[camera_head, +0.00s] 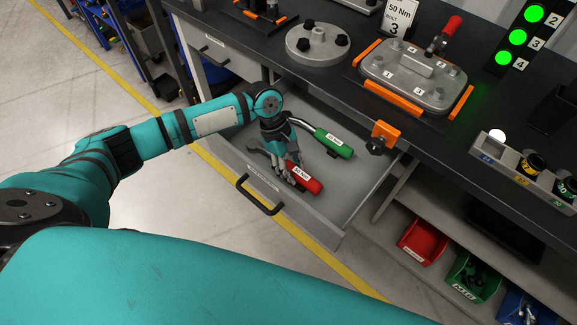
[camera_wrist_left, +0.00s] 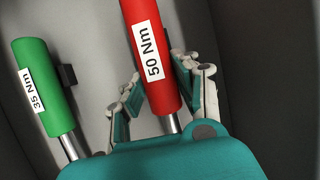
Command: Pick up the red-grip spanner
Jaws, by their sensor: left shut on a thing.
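The red-grip spanner (camera_head: 313,186), labelled 50 Nm, lies in the open drawer (camera_head: 340,212) under the bench. My left gripper (camera_head: 287,168) reaches down into the drawer and is shut on it. In the left wrist view the red grip (camera_wrist_left: 148,40) runs between the two fingers (camera_wrist_left: 160,95), close to the metal shaft. I cannot tell whether the spanner is clear of the drawer floor. A green-grip spanner (camera_head: 340,149), labelled 35 Nm, lies beside it towards the bench; its green grip (camera_wrist_left: 38,80) is left of the fingers in the wrist view. My right gripper is not in view.
The drawer walls and its black handle (camera_head: 259,196) surround the gripper closely. Above are the bench top, an orange clamp (camera_head: 385,133), a bolted cover plate (camera_head: 412,75) and a round flange (camera_head: 317,43). Red (camera_head: 424,241) and green (camera_head: 474,275) bins sit below right.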

